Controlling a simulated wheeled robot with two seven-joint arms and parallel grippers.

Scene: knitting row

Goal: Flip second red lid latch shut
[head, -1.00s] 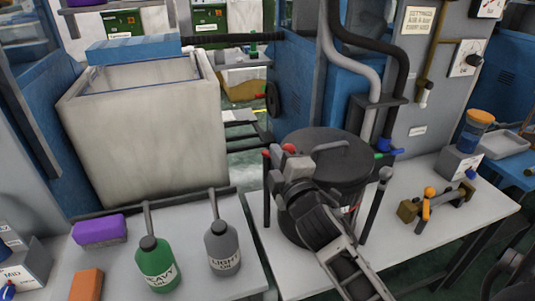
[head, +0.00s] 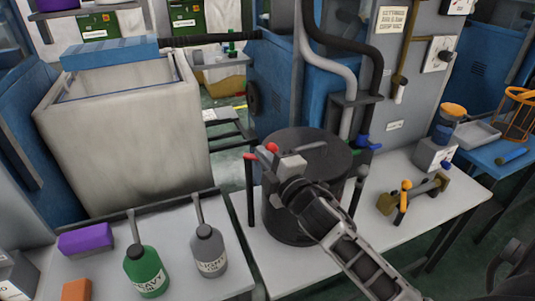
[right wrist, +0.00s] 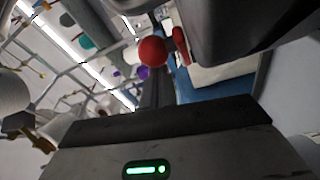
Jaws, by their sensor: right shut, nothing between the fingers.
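The dark round vessel (head: 290,228) stands on a pale bench with its dark lid (head: 325,160) on top. At the lid's left edge is a red ball-ended latch (head: 272,148). A second red part (head: 250,156) sits on top of a dark post just left of it. My right gripper (head: 280,158) is shut and empty, over the lid's left part beside the red ball; contact cannot be told. In the right wrist view the red ball (right wrist: 152,51) and a red lever (right wrist: 180,45) show beyond my gripper body. The latch's lower part is hidden. My left gripper is not in view.
Green (head: 147,272) and grey (head: 208,250) bottles stand on the left bench with a purple block (head: 86,240). A grey hose (head: 345,75) comes down behind the vessel. A brass fitting (head: 415,193) lies to the right.

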